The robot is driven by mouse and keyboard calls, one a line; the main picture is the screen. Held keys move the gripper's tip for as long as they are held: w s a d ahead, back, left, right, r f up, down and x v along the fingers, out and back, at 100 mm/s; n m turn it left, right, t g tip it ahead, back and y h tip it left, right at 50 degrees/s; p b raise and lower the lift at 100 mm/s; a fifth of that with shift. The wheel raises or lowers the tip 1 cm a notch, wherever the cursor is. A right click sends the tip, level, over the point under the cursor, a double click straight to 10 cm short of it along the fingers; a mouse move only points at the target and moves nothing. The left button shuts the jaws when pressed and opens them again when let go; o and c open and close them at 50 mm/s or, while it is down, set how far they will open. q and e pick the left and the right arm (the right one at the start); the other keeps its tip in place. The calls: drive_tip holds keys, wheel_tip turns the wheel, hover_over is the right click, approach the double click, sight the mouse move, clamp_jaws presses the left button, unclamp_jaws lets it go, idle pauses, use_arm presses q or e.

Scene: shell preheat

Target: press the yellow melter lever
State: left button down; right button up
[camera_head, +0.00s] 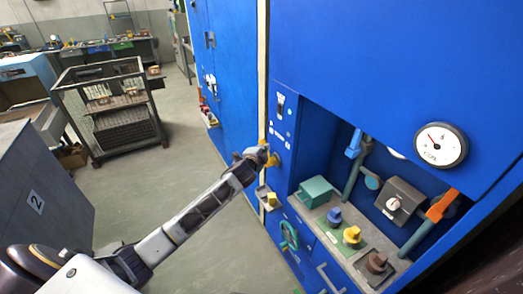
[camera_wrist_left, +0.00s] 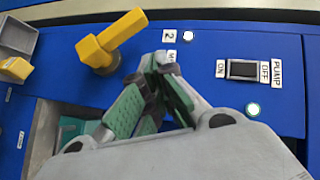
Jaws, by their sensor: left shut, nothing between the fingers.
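The yellow melter lever (camera_wrist_left: 110,40) sticks out from the blue panel in the left wrist view, tilted up to the right from its yellow base. In the head view the lever (camera_head: 273,160) is small and partly behind my gripper. My left gripper (camera_head: 262,150) is shut and empty in front of the panel. In the left wrist view its green-padded fingers (camera_wrist_left: 158,62) come together right of the lever, apart from it in the picture; I cannot tell the depth gap. My right gripper is out of view.
A PUMP switch (camera_wrist_left: 243,69) and lit white lamps are close by on the panel. A small grey holder with a yellow block (camera_head: 271,199) is below the lever. An alcove with blue, yellow and brown knobs (camera_head: 352,236) is to the right. A mesh cart (camera_head: 110,105) stands farther left.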

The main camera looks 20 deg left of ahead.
use_arm(q)
drive_tip(key=shift+s+r, duration=0.25)
drive_tip(key=shift+s, duration=0.25)
idle(0.5)
